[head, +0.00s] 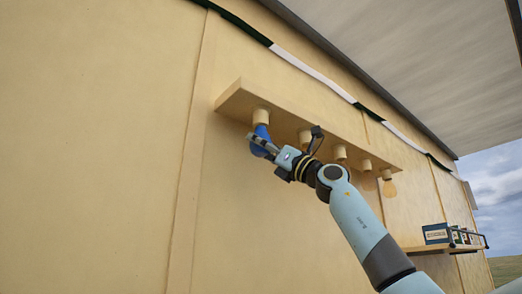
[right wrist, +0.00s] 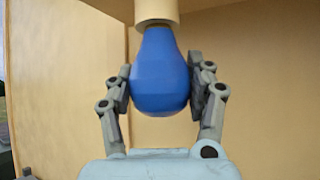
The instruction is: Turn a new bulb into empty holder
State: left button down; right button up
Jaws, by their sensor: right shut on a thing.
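A blue bulb (head: 262,132) hangs upright, round end down, at the leftmost holder (head: 261,117) under a wooden board (head: 245,100). My right gripper (head: 262,145) is shut on this bulb. In the right wrist view, its two fingers (right wrist: 161,88) press the blue bulb (right wrist: 160,65) from both sides. There the bulb's narrow neck meets the cream holder (right wrist: 157,12) from below, and the thread is barely visible. How far the bulb is turned in cannot be told. My left gripper is not in view.
More cream holders (head: 340,151) line the board to the right, some partly behind my right arm. The rightmost carries a pale orange bulb (head: 389,189). A shelf (head: 440,248) with small boxes (head: 438,234) sticks out at lower right. The wall left of the board is clear.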

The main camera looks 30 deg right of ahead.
jog(key=shift+f+y, duration=0.1)
jog(key=shift+y, duration=0.3)
jog(key=o, duration=1.1)
jog(key=shift+c, duration=0.2)
jog(key=shift+s, duration=0.1)
jog(key=v, duration=0.7)
